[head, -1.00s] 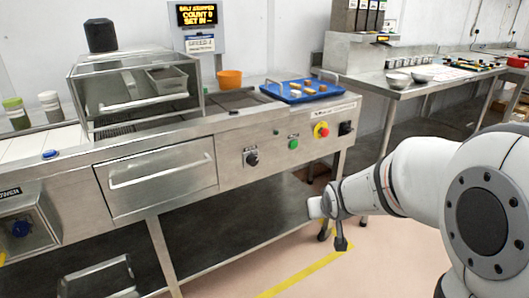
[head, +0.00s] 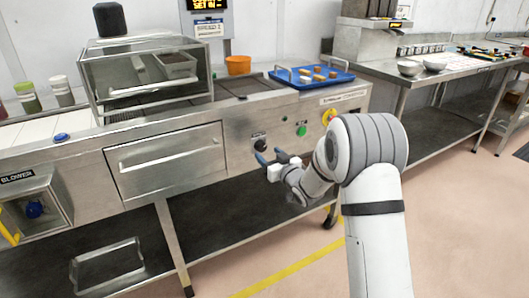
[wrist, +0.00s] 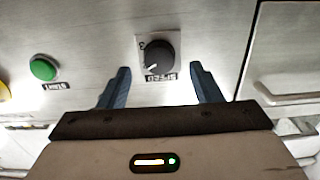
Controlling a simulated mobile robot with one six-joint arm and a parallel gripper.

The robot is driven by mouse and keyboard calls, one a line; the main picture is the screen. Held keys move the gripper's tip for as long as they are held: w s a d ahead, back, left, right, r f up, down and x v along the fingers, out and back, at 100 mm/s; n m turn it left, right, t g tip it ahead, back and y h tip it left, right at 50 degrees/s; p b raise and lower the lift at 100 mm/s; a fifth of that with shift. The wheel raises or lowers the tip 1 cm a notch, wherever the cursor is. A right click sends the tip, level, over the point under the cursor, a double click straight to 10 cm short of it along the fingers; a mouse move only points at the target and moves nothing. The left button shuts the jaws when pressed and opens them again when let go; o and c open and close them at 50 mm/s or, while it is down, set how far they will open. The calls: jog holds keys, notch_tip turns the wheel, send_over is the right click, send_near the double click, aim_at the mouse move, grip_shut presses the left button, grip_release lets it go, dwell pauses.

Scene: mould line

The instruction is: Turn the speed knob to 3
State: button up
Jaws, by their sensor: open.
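The speed knob (wrist: 159,57) is a dark round dial with a pale pointer line, on a white label plate marked SPEED. In the head view the knob (head: 259,143) sits on the steel front panel, left of the green start button. My gripper (head: 269,157) is open, with its blue fingers just in front of and slightly below the knob. In the wrist view my gripper (wrist: 161,80) has one finger on each side below the knob, apart from it, with nothing between them.
A green start button (wrist: 44,68) is on the same panel, near an emergency stop with a yellow surround (head: 330,117). A drawer with a bar handle (head: 165,160) lies left of the knob. A blue tray (head: 312,85) with pieces stands on top.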

aim_at(262, 149)
jog(key=shift+x, duration=1.85)
jog(key=c, duration=0.9)
jog(key=shift+a, duration=0.2)
jog(key=shift+c, duration=0.4)
jog(key=shift+d, duration=0.1)
